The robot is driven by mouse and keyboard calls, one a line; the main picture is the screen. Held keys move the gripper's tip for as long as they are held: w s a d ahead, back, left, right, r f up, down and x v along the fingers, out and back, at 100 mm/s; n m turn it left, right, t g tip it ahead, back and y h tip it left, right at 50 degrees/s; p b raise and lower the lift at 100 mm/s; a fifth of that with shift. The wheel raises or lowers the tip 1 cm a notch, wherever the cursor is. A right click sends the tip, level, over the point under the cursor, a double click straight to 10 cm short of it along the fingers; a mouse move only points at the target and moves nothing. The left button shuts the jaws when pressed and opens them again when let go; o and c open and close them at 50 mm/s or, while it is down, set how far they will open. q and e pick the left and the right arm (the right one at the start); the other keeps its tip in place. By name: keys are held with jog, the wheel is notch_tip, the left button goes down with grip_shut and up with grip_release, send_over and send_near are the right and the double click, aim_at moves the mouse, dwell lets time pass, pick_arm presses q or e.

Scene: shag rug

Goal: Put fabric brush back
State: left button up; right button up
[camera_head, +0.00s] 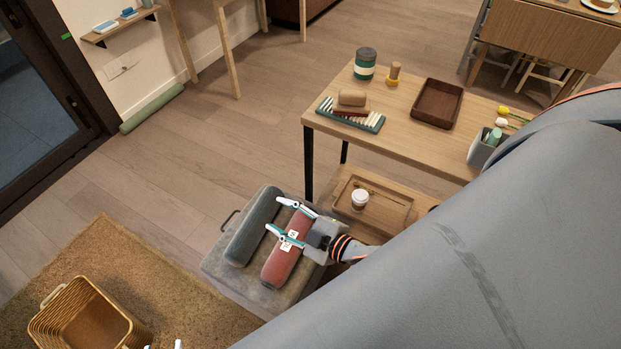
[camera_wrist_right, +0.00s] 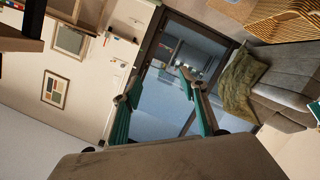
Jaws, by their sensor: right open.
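A tan block on a dark red base (camera_head: 351,100), possibly the fabric brush, sits on a teal striped board (camera_head: 370,122) on the wooden table; I cannot be sure what it is. My right gripper (camera_head: 285,220) is open over the red roll (camera_head: 283,266) on the grey ottoman, left of and below the table. In the right wrist view my right gripper (camera_wrist_right: 160,105) has its teal fingers spread, with nothing between them. Small white and teal tips of what seems to be my left gripper (camera_head: 165,345) show at the bottom edge; the rest is cut off.
A blue-grey roll (camera_head: 252,226) lies beside the red one on the ottoman (camera_head: 223,265). A wicker basket (camera_head: 45,321) stands on the rug (camera_head: 190,308).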

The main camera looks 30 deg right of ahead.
jog(key=s+f+m+g+h, duration=0.2)
jog(key=s+f+m+g, duration=0.1)
jog(key=s+f+m, duration=0.4)
jog(key=s+d+f, duration=0.1)
jog(key=s+f, duration=0.1)
jog(key=s, duration=0.2)
jog(key=shift+s+g+h, duration=0.3)
jog(key=shift+g, duration=0.1)
